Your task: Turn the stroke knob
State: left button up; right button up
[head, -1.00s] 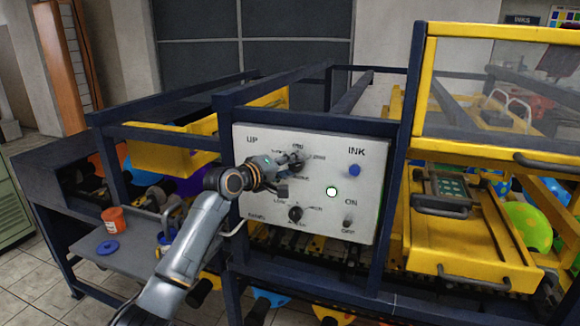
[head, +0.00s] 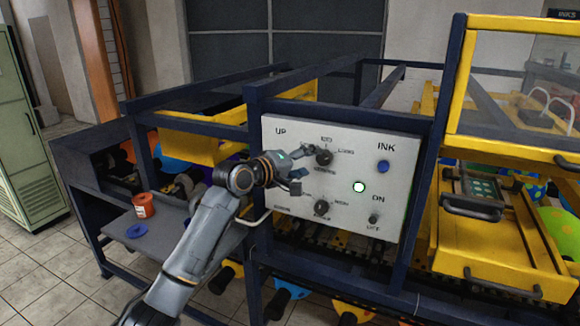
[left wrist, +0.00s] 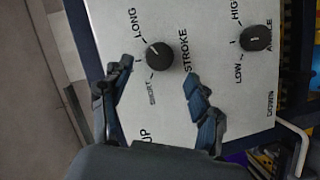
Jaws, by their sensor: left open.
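The stroke knob (head: 324,157) is a round black knob on the upper part of the white control panel (head: 338,222). In the left wrist view the stroke knob (left wrist: 160,56) sits between the LONG and SHORT labels, with its light pointer mark toward LONG. My left gripper (head: 302,168) is in front of the panel, just left of the knob in the head view. In the left wrist view my left gripper (left wrist: 150,78) has its fingers spread, with the knob beyond the fingertips and nothing held. I cannot tell whether a finger touches the panel. My right gripper is not in view.
A lower black angle knob (head: 321,207), a blue ink button (head: 383,167), a lit round button (head: 359,187) and a switch (head: 373,218) share the panel. Dark blue frame bars surround it. An orange jar (head: 144,205) and blue lid (head: 137,231) rest on the left shelf.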

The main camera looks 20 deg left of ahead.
pick_arm(q)
jog(key=v, duration=0.7)
jog(key=shift+s, duration=0.2)
jog(key=s+a+f+g+y+b, duration=0.1)
jog(key=a+f+g+y+b, duration=0.1)
jog(key=f, duration=1.9)
jog(key=s+a+f+g+y+b, duration=0.1)
jog(key=a+f+g+y+b, duration=0.1)
jog(key=f, duration=1.9)
jog(key=s+f+m+g+y+b, duration=0.1)
jog(key=s+f, duration=0.4)
jog(key=f, duration=0.3)
jog(key=s+f+m+g+b, duration=0.15)
jog(key=s+f, duration=0.25)
jog(key=f, duration=0.5)
jog(key=s+d+f+m+g+y+b, duration=0.1)
jog(key=s+d+f+m+g+b, duration=0.2)
jog(key=s+f, duration=1.95)
jog(key=s+d+f+m+g, duration=0.1)
jog(key=s+f+m, duration=0.1)
jog(key=s, duration=0.6)
jog(key=s+d+f+m+g+b, duration=0.1)
jog(key=s+d+f+g, duration=0.1)
jog(key=s, duration=0.7)
jog(key=s+d+f+m+g, duration=0.1)
jog(key=s+d+f+m, duration=0.1)
jog(key=s, duration=0.6)
jog(key=shift+s+d+f+m, duration=0.25)
jog(key=shift+f+m, duration=0.1)
jog(key=shift+f, duration=0.45)
